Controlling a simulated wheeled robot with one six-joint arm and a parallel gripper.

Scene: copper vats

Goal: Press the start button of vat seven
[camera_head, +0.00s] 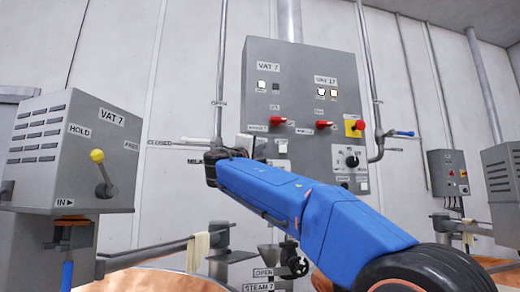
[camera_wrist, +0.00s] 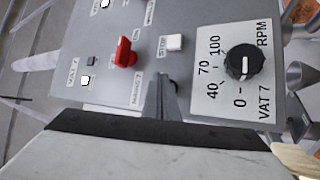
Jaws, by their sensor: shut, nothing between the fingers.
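A grey control panel (camera_head: 300,75) on the wall carries a "VAT 7" label at upper left and a second vat label at upper right. In the wrist view the panel appears turned sideways. A white square button (camera_wrist: 174,42) sits there between a red switch (camera_wrist: 124,52) and a black RPM dial (camera_wrist: 243,62) marked "VAT 7"; the small word beside this button is too blurred to read surely. My gripper (camera_wrist: 166,85) is shut and empty, its tips just below this button in the picture. I cannot tell whether they touch the panel. In the head view my gripper (camera_head: 245,148) is partly hidden by my arm.
A yellow-backed red knob (camera_head: 354,127) and a second red switch (camera_head: 323,125) are on the panel. Pipes with handles (camera_head: 400,133) flank it. A grey "VAT 7" box with a yellow-knobbed lever (camera_head: 97,157) stands left. Copper vats (camera_head: 150,278) lie below.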

